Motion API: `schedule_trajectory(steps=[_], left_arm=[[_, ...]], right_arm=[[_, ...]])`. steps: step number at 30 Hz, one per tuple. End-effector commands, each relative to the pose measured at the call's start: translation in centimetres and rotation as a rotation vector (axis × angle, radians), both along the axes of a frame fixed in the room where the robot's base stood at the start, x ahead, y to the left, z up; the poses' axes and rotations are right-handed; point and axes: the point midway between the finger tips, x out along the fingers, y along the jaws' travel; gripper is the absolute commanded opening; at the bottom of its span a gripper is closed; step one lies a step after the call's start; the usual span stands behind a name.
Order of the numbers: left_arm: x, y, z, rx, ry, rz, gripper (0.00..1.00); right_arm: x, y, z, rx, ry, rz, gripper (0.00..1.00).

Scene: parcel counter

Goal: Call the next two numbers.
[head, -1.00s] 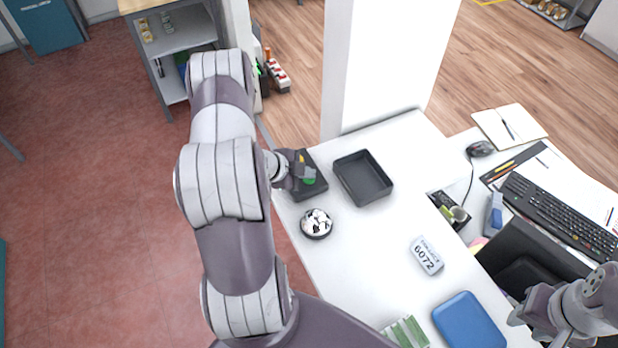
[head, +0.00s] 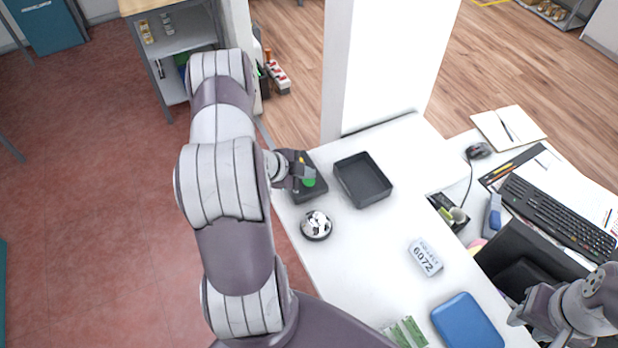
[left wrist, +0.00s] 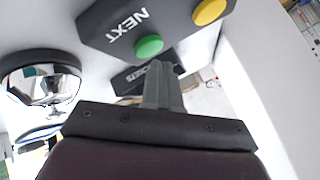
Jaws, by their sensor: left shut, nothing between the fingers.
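A dark button box (head: 310,190) stands near the left edge of the white counter. In the left wrist view the box (left wrist: 118,28) carries the word NEXT, a green button (left wrist: 148,46) and a yellow button (left wrist: 209,11). My left gripper (head: 304,174) is shut and empty over the box, its tips close to the green button. I cannot tell whether they touch it.
A black tray (head: 363,180) stands right of the box. A shiny call bell (head: 316,225) stands in front of it. A blue case (head: 467,322) and green-striped notes (head: 405,333) lie near. A keyboard (head: 560,218) is on the desk at right.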

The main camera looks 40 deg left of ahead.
Motion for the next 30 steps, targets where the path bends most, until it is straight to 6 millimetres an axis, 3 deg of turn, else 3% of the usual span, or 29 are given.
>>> schedule_trajectory(steps=[5,16,30], left_arm=[[0.0,0.0,0.9,0.0,0.0,0.0,0.0],[0.0,0.0,6.0,0.0,0.0,0.0,0.0],[0.0,0.0,6.0,0.0,0.0,0.0,0.0]], right_arm=[[0.0,0.0,0.8,0.0,0.0,0.0,0.37],[0.0,0.0,5.5,0.0,0.0,0.0,0.37],[0.0,0.0,5.4,0.0,0.0,0.0,0.37]])
